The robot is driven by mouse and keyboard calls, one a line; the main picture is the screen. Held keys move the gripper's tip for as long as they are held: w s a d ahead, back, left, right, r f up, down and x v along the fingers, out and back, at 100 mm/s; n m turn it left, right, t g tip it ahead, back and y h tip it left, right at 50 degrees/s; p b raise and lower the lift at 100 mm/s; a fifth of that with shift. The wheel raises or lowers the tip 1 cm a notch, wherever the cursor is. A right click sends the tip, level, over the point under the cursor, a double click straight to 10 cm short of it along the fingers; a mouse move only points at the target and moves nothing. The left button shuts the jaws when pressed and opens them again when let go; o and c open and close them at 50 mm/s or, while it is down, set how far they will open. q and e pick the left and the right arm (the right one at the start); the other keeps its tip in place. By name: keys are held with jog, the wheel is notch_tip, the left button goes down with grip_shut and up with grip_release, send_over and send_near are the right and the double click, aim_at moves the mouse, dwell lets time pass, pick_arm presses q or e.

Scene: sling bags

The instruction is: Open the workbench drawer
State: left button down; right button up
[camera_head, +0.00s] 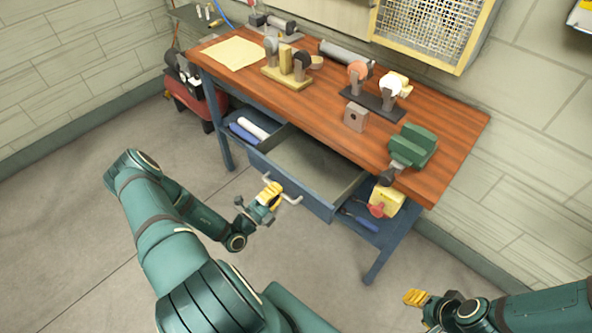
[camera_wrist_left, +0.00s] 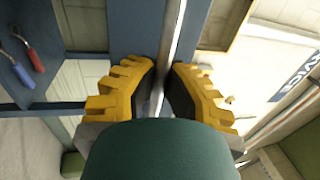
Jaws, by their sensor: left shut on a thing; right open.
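The workbench drawer (camera_head: 312,172) stands pulled out from under the wooden bench top, and its grey inside is visible and looks empty. Its front is blue with a light metal handle (camera_head: 292,199). My left gripper (camera_head: 271,191) is at the handle, its yellow fingers shut on the bar. In the left wrist view the handle bar (camera_wrist_left: 170,45) runs between the two yellow fingers. My right gripper (camera_head: 418,298) is at the lower right, open and empty, well away from the drawer.
The workbench top (camera_head: 440,130) carries a green vise (camera_head: 413,146), grinders on stands and a sheet of paper (camera_head: 234,53). A red machine (camera_head: 195,98) stands at the left. Floor in front is clear.

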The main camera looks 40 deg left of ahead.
pick_arm(q)
jog(key=c, duration=1.7)
grip_release()
jog(key=v, duration=0.4)
jog(key=r+v, duration=0.1)
jog(key=v, duration=0.1)
jog(key=shift+s+r, duration=0.1)
jog(key=shift+s, duration=0.05)
jog(key=o, duration=0.7)
jog(key=v, duration=1.1)
jog(key=shift+s+a, duration=0.1)
jog(key=shift+s, duration=0.3)
